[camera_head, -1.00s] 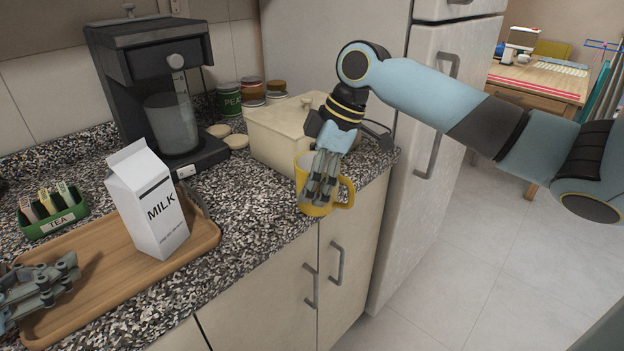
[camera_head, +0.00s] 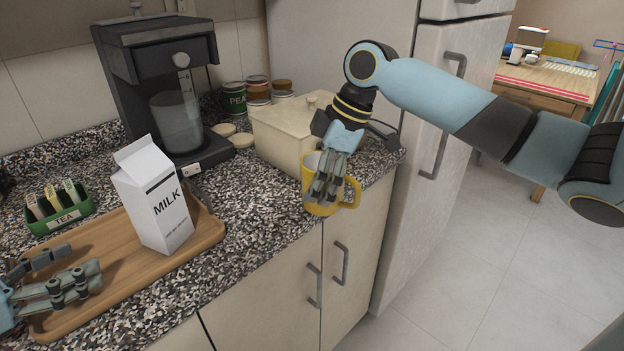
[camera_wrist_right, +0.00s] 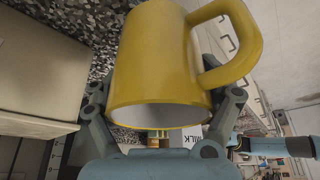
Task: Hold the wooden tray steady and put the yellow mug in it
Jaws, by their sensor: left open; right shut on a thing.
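The wooden tray (camera_head: 130,270) lies on the counter at the lower left of the head view, with a white milk carton (camera_head: 160,205) standing upright on it. My left gripper (camera_head: 85,262) is open at the tray's left part, fingers spread; I cannot tell whether it touches the tray. My right gripper (camera_head: 326,190) is shut on the yellow mug (camera_head: 308,186) near the counter's front edge, to the right of the tray and apart from it. In the right wrist view the mug (camera_wrist_right: 155,60) fills the middle between the fingers, its handle to the upper right.
A green tea box (camera_head: 60,215) stands behind the tray. A black coffee maker (camera_head: 150,50) and a cream lidded box (camera_head: 275,135) stand further back, with tins (camera_head: 235,98) between. Bare counter (camera_head: 250,205) lies between tray and mug.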

